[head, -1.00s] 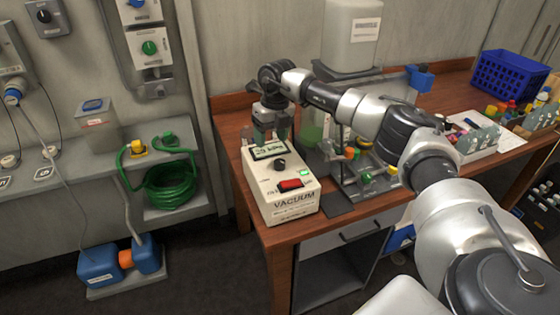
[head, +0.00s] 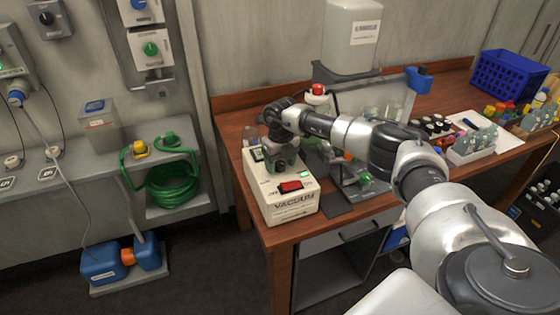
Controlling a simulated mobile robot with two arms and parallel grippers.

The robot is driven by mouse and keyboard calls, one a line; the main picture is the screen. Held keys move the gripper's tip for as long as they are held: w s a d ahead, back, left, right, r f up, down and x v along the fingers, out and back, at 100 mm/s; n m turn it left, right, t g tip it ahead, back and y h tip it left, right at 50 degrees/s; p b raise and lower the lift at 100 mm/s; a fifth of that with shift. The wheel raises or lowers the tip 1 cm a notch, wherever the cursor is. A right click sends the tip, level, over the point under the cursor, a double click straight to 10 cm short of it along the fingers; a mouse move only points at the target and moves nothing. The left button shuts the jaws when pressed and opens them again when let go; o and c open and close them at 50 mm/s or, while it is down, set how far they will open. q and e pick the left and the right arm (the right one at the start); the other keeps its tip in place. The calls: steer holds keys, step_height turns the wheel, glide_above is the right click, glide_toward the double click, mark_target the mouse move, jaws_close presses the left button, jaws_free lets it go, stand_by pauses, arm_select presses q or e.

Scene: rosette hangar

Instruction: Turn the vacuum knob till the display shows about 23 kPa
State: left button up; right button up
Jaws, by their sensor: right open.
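The cream vacuum box (head: 284,208) stands on the near left of the wooden bench, with "VACUUM" on its front. Its small display (head: 257,154) is mostly covered by my right gripper, and I cannot read a value now. My right gripper (head: 281,165) is open and points down at the top of the box, right at the place of the dark knob. The gripper hides the knob, so I cannot tell whether the fingers touch it. A red rocker switch (head: 290,187) and a lit green lamp (head: 306,174) are in front of the gripper. My left gripper is not in view.
A dark stand with coloured parts (head: 352,182) is close to the right of the box. A white-grey canister (head: 351,38) stands behind. A blue basket (head: 508,75) and trays of vials are further right. The bench's front edge is near the box.

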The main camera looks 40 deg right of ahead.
steer(key=c, duration=0.9)
steer(key=shift+m, duration=0.3)
steer(key=m+p, duration=0.1)
steer(key=m, duration=0.3)
steer(key=shift+r+p, duration=0.15)
steer(key=shift+p, duration=0.2)
steer(key=shift+m+p, duration=0.8)
steer(key=shift+m, duration=1.6)
steer(key=o, duration=0.9)
